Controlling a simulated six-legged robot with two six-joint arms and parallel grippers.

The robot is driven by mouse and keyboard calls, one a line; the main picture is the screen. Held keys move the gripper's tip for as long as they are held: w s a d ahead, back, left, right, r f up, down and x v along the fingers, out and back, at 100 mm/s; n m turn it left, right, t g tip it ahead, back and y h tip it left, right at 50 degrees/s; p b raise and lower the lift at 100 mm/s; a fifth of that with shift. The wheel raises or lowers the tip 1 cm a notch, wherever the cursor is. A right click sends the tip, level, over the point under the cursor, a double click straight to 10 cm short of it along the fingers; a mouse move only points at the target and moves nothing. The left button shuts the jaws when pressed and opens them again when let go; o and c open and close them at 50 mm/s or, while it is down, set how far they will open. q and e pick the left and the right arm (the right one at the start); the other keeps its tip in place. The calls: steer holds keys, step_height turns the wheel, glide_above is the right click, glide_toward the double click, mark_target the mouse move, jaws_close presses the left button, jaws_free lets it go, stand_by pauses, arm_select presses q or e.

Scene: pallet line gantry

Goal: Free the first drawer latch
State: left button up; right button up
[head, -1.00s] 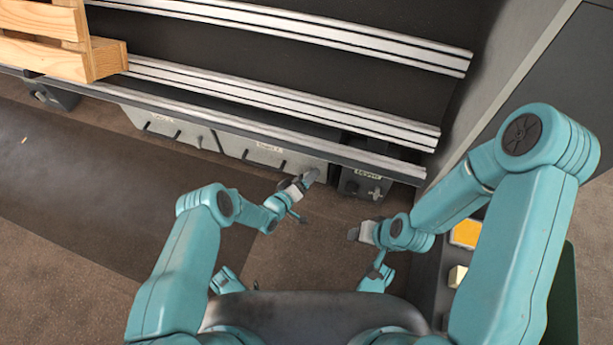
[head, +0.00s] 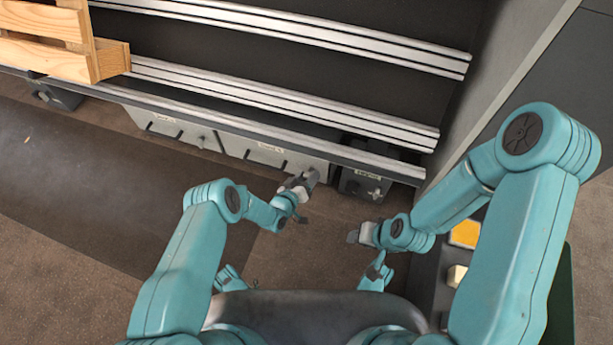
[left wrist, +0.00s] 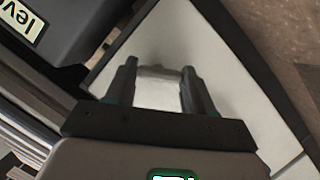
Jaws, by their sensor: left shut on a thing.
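Two pale grey drawers sit low under the rails in the head view, the left drawer (head: 165,126) and the right drawer (head: 272,158). Their labels are too blurred to read. My left gripper (head: 303,184) is at the right end of the right drawer. In the left wrist view my left gripper (left wrist: 158,88) is shut on a small light grey block, the latch (left wrist: 158,93), against the pale drawer front (left wrist: 235,75). The fingers stand on both sides of it. My right gripper (head: 359,235) hangs lower right, apart from the drawers; its jaws are unclear.
A dark box (head: 362,186) with a label and small knob stands right of the drawers; its label shows in part in the left wrist view. Metal rails (head: 290,102) run above. A wooden pallet (head: 60,45) is at upper left.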

arm_select(q)
steer(key=shift+d+r+m+t+y+p, duration=0.15)
steer(key=shift+m+t+y+p, duration=0.3)
steer(key=shift+m+y, duration=1.45)
arm_select(e)
steer(key=shift+s+r, duration=0.45)
steer(key=shift+r, duration=0.15)
arm_select(q)
steer(key=shift+m+h, duration=0.3)
steer(key=shift+m, duration=0.1)
steer(key=o, duration=1)
steer(key=shift+o, duration=0.2)
steer(key=p+v, duration=0.8)
steer(key=v, duration=0.8)
steer(key=shift+r, duration=0.15)
arm_select(e)
steer(key=s+a+r+g, duration=0.1)
steer(key=s+r, duration=0.2)
steer(key=r, duration=0.4)
steer(key=shift+s+a+r+g+y, duration=0.25)
steer(key=shift+s+r+g+y, duration=0.05)
steer(key=shift+s+r+g, duration=0.1)
